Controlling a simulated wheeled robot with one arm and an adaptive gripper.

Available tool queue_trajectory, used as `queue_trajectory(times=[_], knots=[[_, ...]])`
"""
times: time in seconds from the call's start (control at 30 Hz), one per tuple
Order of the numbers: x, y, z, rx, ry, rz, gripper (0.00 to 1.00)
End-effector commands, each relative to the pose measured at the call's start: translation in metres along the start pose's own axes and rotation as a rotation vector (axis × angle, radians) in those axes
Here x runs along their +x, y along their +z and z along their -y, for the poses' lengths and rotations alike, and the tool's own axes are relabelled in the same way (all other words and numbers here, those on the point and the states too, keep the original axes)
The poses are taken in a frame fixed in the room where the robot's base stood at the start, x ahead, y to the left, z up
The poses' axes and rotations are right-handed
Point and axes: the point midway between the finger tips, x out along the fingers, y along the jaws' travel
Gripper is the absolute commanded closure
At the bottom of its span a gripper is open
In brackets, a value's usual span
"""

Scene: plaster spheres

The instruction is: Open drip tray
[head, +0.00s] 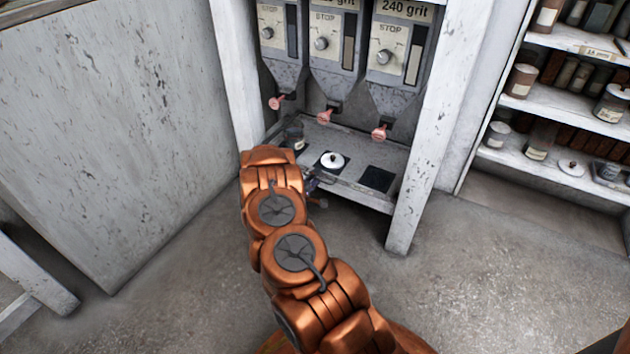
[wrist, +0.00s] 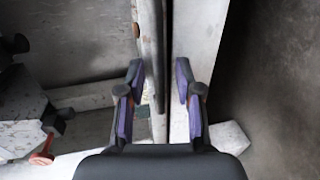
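A grey shelf-like tray (head: 351,190) sits below the dispensers in the head view, its front edge facing me. I cannot tell for sure whether this is the drip tray. My gripper (head: 314,184) is at that front edge, mostly hidden behind my copper arm. In the wrist view my gripper (wrist: 158,72) is open, with its two purple-padded fingers apart. A dark upright bar (wrist: 158,50) runs between the fingers, closer to the left one. It may be a handle or an edge. I see no clear contact with it.
Three grit dispensers (head: 335,50) with red levers (head: 379,133) hang above the tray. A white lidded pot (head: 333,161) and a grey jar (head: 294,137) stand on it; a black square (head: 377,179) is bare. A white post (head: 426,150) stands right. Floor (head: 480,270) is clear.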

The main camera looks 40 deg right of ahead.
Motion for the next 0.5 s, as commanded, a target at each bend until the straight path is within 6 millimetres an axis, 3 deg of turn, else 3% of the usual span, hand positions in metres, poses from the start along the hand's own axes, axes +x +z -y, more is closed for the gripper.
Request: queue_trajectory(times=[0.27, 0.5], knots=[[0.0021, 0.0, -0.0004, 0.0, 0.0, 0.0, 0.65], [0.002, -0.0001, -0.0004, 0.001, 0.0, 0.0, 0.88]])
